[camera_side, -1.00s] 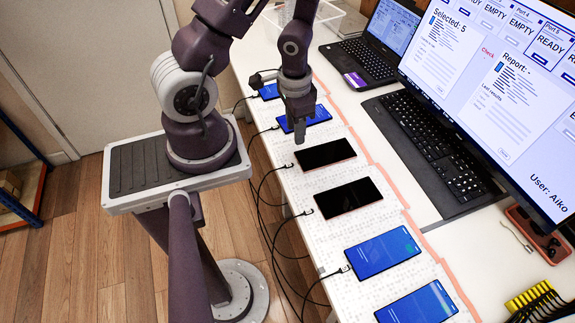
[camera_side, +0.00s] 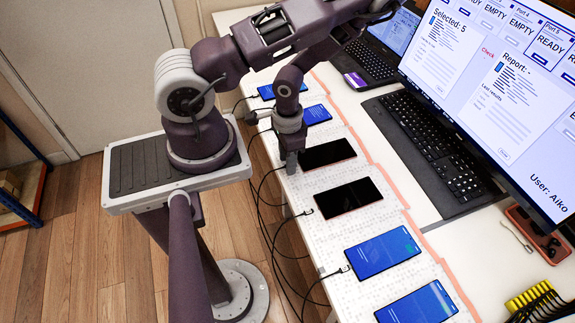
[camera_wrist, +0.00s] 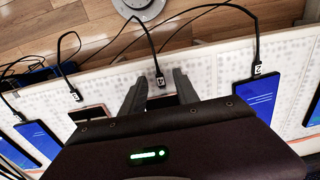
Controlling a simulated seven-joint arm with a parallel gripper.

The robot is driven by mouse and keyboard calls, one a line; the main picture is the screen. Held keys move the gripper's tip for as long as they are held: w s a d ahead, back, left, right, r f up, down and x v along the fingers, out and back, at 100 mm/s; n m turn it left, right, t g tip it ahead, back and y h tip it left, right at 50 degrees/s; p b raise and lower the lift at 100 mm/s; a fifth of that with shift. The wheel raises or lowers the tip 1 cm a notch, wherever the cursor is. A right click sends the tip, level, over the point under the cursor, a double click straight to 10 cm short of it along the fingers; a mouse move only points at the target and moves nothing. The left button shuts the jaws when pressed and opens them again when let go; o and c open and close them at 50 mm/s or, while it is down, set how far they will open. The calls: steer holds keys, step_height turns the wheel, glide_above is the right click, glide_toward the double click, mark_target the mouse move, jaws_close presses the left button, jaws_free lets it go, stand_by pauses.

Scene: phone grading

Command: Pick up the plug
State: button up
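A small plug (camera_wrist: 160,81) on a black cable sits between the two fingers of my gripper (camera_wrist: 158,92) in the wrist view. The fingers are apart, one on each side of it, and I see no clear contact. The plug lies near the edge of a dark-screened phone (camera_wrist: 164,101), mostly hidden behind my gripper body. In the side view my gripper (camera_side: 290,168) points down at the left edge of that phone (camera_side: 327,154), and it hides the plug. Another plug (camera_wrist: 77,97) lies near a second dark phone (camera_wrist: 90,112), also seen in the side view (camera_side: 348,197).
A blue-screened phone (camera_wrist: 258,94) with a plug (camera_wrist: 258,70) at its edge is to the right in the wrist view. More blue phones (camera_side: 382,252) lie nearer the side camera. Cables (camera_side: 275,235) hang off the table edge. A keyboard (camera_side: 430,140) and monitor (camera_side: 495,75) stand right.

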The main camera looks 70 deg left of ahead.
steer(key=shift+f, duration=0.25)
stand_by(0.3)
jaws_close()
